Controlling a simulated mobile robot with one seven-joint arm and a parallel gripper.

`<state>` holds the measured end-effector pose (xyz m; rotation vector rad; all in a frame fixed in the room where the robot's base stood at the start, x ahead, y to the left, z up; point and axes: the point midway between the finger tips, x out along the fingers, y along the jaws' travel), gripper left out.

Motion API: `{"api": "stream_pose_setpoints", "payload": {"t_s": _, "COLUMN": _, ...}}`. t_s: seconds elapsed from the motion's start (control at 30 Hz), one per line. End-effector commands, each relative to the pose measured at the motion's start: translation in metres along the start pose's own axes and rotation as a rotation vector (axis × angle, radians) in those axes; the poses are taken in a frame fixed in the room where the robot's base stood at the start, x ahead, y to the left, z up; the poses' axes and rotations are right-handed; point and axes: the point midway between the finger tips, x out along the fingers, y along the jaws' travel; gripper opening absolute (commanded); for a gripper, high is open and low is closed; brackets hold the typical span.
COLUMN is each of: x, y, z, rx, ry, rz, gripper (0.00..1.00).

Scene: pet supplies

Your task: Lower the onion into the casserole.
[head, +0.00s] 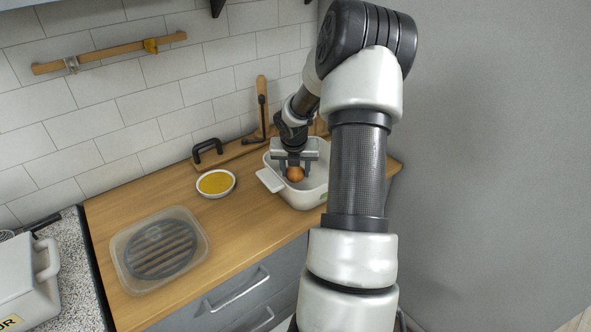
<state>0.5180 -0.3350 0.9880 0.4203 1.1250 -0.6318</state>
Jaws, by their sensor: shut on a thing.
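The onion (295,174) is small, round and orange-brown. My gripper (294,170) points down and is shut on it. The casserole (306,198) is a white, deep rectangular dish with a handle tab on its left, standing on the wooden counter near its right end. The gripper and onion are over the casserole's opening or inside it; I cannot tell how high the onion is above the bottom. My arm hides the casserole's right part.
A white bowl with yellow contents (216,184) stands left of the casserole. A clear container with a dark ridged item (160,248) is at the counter's front left. A wooden board (238,150) with a black handle lies at the back by the tiled wall.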

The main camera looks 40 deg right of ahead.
Motion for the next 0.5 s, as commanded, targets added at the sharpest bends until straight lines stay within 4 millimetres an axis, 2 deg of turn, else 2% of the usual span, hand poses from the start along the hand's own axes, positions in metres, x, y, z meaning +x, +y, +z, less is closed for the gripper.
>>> {"api": "stream_pose_setpoints", "payload": {"t_s": 0.5, "x": 0.0077, "y": 0.0001, "z": -0.0031, "rx": 0.0, "ry": 0.0, "rz": 0.0, "gripper": 0.19}}
